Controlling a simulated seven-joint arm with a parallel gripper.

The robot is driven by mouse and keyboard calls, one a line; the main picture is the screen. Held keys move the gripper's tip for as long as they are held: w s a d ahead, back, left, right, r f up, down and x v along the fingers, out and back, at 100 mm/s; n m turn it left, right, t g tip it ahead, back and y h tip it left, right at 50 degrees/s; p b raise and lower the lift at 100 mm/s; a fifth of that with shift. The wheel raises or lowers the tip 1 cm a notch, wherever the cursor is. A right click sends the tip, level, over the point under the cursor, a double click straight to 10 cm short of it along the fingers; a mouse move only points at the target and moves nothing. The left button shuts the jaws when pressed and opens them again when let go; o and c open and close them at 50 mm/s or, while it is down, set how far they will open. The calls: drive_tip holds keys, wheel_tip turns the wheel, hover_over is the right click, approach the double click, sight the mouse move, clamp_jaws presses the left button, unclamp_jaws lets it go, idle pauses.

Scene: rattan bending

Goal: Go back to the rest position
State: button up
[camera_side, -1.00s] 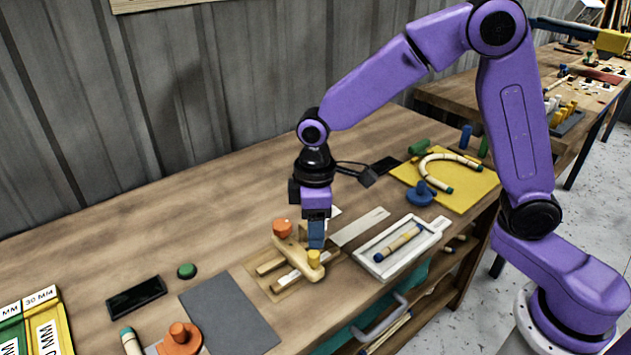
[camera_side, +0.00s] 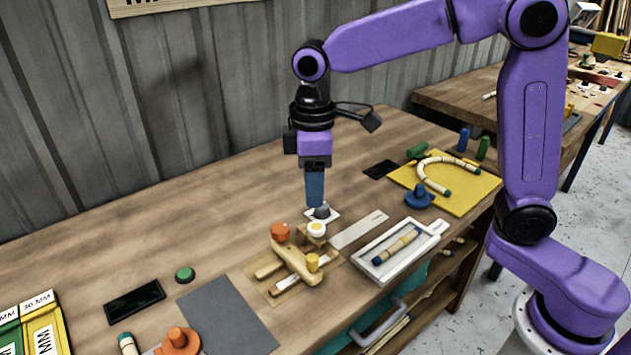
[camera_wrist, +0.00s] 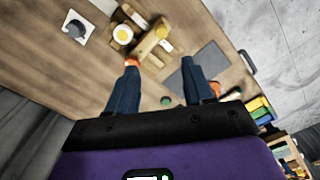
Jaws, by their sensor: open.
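My gripper (camera_side: 315,203) hangs pointing down above the bench, clear of the wooden jig (camera_side: 297,262). In the wrist view its two blue fingers stand apart with nothing between them, so my gripper (camera_wrist: 158,82) is open and empty. The jig has an orange knob (camera_side: 280,232), a yellow knob (camera_side: 312,262) and a white-topped knob with a yellow centre (camera_side: 316,229). The white-topped knob also shows in the wrist view (camera_wrist: 123,33). A grey knob on a white plate (camera_side: 322,211) stands just behind the jig, below my gripper in the side view.
A white tray (camera_side: 437,228) holds a straight rattan piece with blue ends (camera_side: 397,245). A yellow board (camera_side: 478,191) carries a bent rattan piece (camera_side: 430,166). A grey mat (camera_side: 228,320), black panel (camera_side: 135,300) and green button (camera_side: 184,274) lie to the left.

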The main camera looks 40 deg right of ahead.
drive_tip(key=s+d+f, duration=0.1)
drive_tip(key=s+d, duration=0.3)
drive_tip(key=s, duration=0.4)
drive_tip(key=s+d+f+n, duration=0.1)
drive_tip(key=s+d+f, duration=0.1)
drive_tip(key=s+d, duration=0.3)
drive_tip(key=s+d+f, duration=0.2)
drive_tip(key=s+d, duration=0.3)
drive_tip(key=s, duration=0.6)
drive_tip(key=shift+f+n, duration=0.25)
drive_tip(key=shift+n, duration=0.15)
idle(0.6)
